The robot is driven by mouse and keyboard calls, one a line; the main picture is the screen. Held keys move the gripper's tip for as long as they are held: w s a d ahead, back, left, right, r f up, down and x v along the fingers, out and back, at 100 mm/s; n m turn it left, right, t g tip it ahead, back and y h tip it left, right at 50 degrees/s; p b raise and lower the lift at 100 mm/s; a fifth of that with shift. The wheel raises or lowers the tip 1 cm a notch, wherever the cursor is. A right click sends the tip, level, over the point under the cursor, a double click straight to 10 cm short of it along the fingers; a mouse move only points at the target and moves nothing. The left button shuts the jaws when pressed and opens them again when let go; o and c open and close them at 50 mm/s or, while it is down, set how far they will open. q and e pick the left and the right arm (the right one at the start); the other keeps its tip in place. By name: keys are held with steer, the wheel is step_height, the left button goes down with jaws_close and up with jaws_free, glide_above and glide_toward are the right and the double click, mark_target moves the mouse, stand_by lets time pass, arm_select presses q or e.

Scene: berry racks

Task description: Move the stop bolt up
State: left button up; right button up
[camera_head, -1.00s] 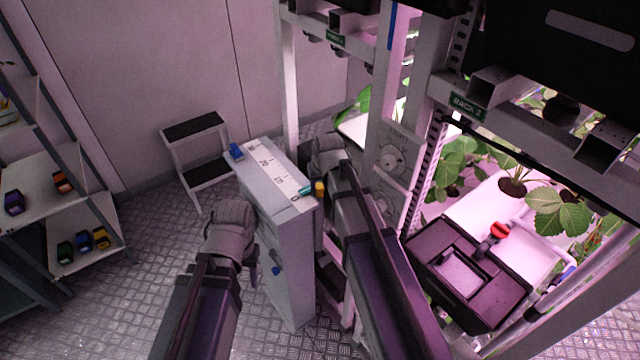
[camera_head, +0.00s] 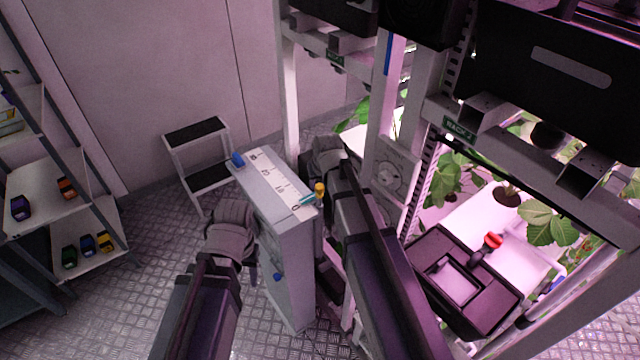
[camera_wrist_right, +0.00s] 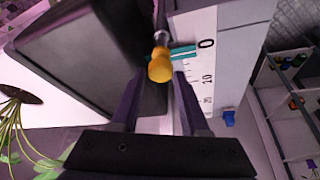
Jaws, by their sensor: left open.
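The stop bolt has a yellow-orange knob (camera_head: 319,189) and stands at the near right corner of the grey cabinet's top, by a teal pointer (camera_head: 307,199). A white scale strip (camera_head: 273,175) runs along that top. In the right wrist view the knob (camera_wrist_right: 160,66) lies near the fingertips of my right gripper (camera_wrist_right: 158,88), close to the 0 mark. Its fingers stand apart, with a narrow gap on the knob's left; contact on the right is unclear. My left gripper (camera_head: 252,273) is beside the cabinet's left side, mostly hidden by its wrist.
The grey cabinet (camera_head: 290,255) stands between my arms. Rack posts and a panel with a round dial (camera_head: 388,178) are close on its right. A black tray (camera_head: 470,275) sits further right. A step stool (camera_head: 195,130) stands behind, and shelves (camera_head: 60,185) are at far left.

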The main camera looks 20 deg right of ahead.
steer(key=shift+o, duration=0.3)
steer(key=shift+r, duration=0.1)
steer(key=p+v, duration=0.7)
steer(key=shift+s+r, duration=0.2)
steer(key=shift+r, duration=0.15)
steer(key=s+a+f+n+g+b, duration=0.1)
steer(key=s+a+f+b, duration=0.2)
steer(key=s, duration=0.4)
steer(key=s+a+f+n+g+b, duration=0.2)
steer(key=s+a+f+b, duration=0.1)
steer(key=s+a, duration=0.3)
steer(key=s+a+f+n+g+h+b, duration=0.1)
steer(key=s+a+f+b, duration=0.3)
steer(key=s, duration=0.4)
steer(key=shift+a+f+g, duration=0.2)
steer(key=shift+f+g, duration=0.3)
steer(key=shift+f, duration=0.35)
steer(key=shift+w, duration=0.1)
